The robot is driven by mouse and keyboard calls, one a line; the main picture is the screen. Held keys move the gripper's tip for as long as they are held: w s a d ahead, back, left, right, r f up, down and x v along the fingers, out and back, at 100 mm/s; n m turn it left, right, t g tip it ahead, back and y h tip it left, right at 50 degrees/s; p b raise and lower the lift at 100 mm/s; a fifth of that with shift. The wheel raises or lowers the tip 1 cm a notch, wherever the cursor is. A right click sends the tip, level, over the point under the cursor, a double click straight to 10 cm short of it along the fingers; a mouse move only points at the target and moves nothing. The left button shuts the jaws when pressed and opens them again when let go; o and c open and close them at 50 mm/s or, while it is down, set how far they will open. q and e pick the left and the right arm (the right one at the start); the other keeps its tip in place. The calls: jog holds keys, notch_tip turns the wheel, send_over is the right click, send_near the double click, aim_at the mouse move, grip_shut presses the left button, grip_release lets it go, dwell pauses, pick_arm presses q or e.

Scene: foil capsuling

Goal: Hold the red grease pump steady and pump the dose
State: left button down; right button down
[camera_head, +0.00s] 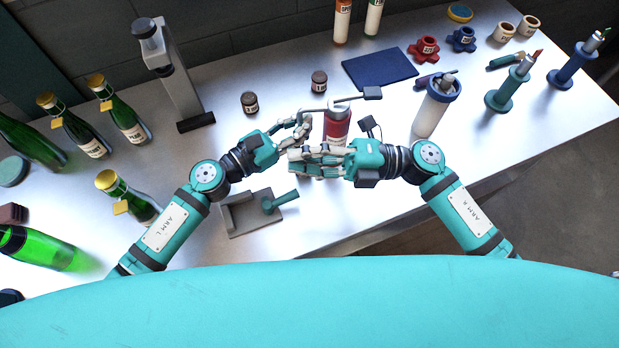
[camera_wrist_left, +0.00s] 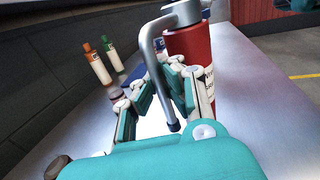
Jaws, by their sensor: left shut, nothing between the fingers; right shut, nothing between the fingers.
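The red grease pump (camera_head: 337,128) stands upright near the middle of the table, with a grey top and a lever reaching right to a dark pad. Its red body (camera_wrist_left: 190,48) and bent grey spout also show in the left wrist view. My left gripper (camera_head: 304,124) is shut and empty, at the pump's left side near its top. In the left wrist view, the spout hangs down in front of the left fingers (camera_wrist_left: 164,72). My right gripper (camera_head: 294,158) is shut and empty, its fingers lying across the pump's lower front. Contact with the pump is unclear, and its base is mostly hidden.
A grey corner tray (camera_head: 237,222) with a teal-handled tool lies in front. A white bottle with a blue collar (camera_head: 434,108) stands close on the right. Green bottles (camera_head: 80,135) crowd the left; a blue mat (camera_head: 380,68) lies behind.

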jog(key=s+d+f+m+t+h, duration=0.1)
jog(key=d+f+m+t+h, duration=0.1)
jog(key=f, duration=0.3)
jog(key=d+f+m+t+h, duration=0.2)
jog(key=d+f+t, duration=0.2)
jog(key=f+t, duration=0.1)
jog(key=s+d+f+m+t+h, duration=0.1)
jog(key=d+f+m+t+h, duration=0.1)
jog(key=f+t, duration=0.2)
jog(key=shift+s+d+f+m, duration=0.15)
jog(key=shift+d+f+m, duration=0.05)
jog(key=shift+f, duration=0.35)
jog(key=shift+s+d+f+m, duration=0.15)
jog(key=shift+d+f+m, duration=0.05)
jog(key=shift+f, duration=0.35)
jog(key=shift+w+a+f, duration=0.1)
jog(key=shift+w+a, duration=0.1)
jog(key=x, duration=0.9)
jog(key=shift+w+a, duration=0.1)
jog(key=shift+w+a, duration=0.15)
jog(key=shift+w, duration=1.65)
jog(key=shift+s, duration=0.1)
